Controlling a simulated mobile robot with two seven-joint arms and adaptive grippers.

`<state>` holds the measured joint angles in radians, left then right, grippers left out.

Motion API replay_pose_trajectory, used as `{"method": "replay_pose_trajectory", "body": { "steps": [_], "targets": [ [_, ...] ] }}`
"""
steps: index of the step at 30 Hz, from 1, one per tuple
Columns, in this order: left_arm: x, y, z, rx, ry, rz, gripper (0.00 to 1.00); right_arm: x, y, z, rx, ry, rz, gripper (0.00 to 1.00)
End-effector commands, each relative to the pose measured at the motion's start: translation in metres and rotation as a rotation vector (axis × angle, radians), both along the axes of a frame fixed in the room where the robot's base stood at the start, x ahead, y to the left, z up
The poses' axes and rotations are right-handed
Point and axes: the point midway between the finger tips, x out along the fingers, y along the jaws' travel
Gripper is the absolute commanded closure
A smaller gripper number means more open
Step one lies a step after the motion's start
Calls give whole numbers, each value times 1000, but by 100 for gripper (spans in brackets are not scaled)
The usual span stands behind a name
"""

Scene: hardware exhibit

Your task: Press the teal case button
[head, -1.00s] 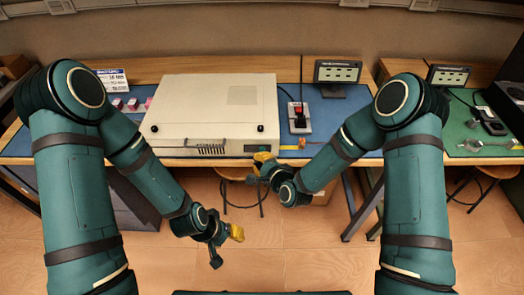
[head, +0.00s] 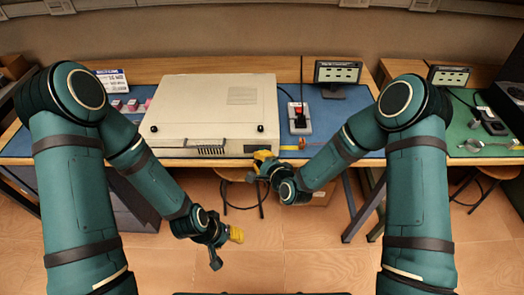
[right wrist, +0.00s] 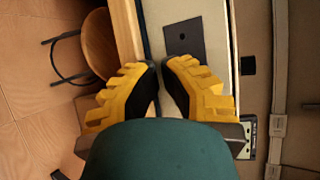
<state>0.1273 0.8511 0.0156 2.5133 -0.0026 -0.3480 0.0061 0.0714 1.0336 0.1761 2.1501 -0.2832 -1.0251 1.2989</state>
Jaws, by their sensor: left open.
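The pale case (head: 210,108) lies on the blue bench mat, its front edge toward me. A dark plate with a small round spot shows on its front in the right wrist view (right wrist: 185,40). I cannot make out a teal button; the spot's colour is unclear. My right gripper (head: 264,158) is just in front of the right part of the case front and covers some of it. In the right wrist view its yellow fingertips (right wrist: 161,66) are nearly together, with nothing visible between them. My left gripper (head: 234,235) is open and empty, low over the floor.
A small device with a red switch (head: 298,116) and a dark display (head: 337,75) stand right of the case. Pink blocks (head: 130,104) and a sign (head: 112,80) are at its left. A stool (right wrist: 98,45) is below the bench edge. A green mat (head: 465,130) lies farther right.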

Motion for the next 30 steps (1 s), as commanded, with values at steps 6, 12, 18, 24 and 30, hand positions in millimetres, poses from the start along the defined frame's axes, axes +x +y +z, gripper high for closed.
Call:
{"method": "replay_pose_trajectory", "body": {
  "steps": [6, 12, 18, 24, 30],
  "targets": [
    [0, 0, -2, 0, 0, 0, 49, 3, 0, 0, 0, -2, -1, 100],
    [0, 0, -2, 0, 0, 0, 49, 4, 0, 0, 0, -2, -1, 100],
    [0, 0, -2, 0, 0, 0, 49, 3, 0, 0, 0, -2, -1, 100],
    [0, 0, -4, 0, 0, 0, 49, -4, 0, -1, 0, 0, -1, 100],
    [0, 0, -6, 0, 0, 0, 49, -13, -1, -1, 0, 0, -1, 100]
  ]
}}
